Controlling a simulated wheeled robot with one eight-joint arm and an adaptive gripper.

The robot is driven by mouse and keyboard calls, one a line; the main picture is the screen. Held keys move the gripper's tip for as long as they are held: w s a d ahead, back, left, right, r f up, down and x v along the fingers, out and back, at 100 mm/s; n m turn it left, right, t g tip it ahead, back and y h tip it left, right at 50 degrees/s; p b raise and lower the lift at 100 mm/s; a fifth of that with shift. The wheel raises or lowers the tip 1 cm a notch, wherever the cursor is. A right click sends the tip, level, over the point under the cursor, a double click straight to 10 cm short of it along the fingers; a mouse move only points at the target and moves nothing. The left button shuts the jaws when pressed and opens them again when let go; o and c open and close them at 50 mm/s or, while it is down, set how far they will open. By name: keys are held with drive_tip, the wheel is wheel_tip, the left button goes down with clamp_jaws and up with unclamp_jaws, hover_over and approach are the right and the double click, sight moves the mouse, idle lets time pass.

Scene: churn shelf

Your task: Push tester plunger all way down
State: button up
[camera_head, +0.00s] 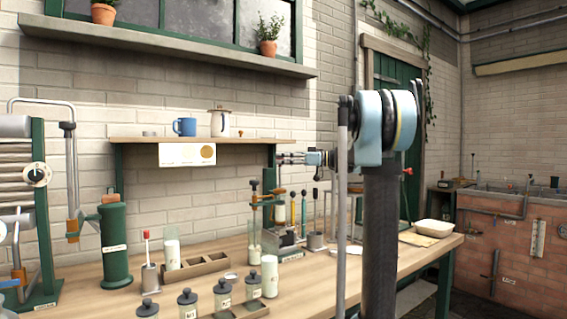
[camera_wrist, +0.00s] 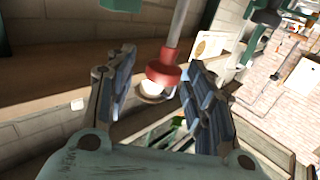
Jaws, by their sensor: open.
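A small green-framed stand (camera_head: 267,203) with a clear tube and a dark-topped rod stands on the bench; it looks like the tester. My gripper (camera_head: 281,158) is above and slightly right of it, just below the wall shelf, pointing left. In the wrist view my gripper (camera_wrist: 158,70) has its two fingers spread apart, with nothing clamped. A red collar or knob (camera_wrist: 163,73) on a grey rod shows between the fingers in that view. I cannot tell whether it touches a finger or whether it is the plunger.
The wall shelf (camera_head: 130,140) holds a blue mug (camera_head: 185,126) and a white jug (camera_head: 220,124). Dark-lidded jars (camera_head: 188,304) and a wooden tray (camera_head: 196,268) stand on the bench, with a green cylinder (camera_head: 115,245) at left. A pale bowl (camera_head: 433,228) sits at the right end.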

drive_tip(key=shift+w+a, duration=0.2)
drive_tip(key=shift+a, duration=0.7)
clamp_jaws()
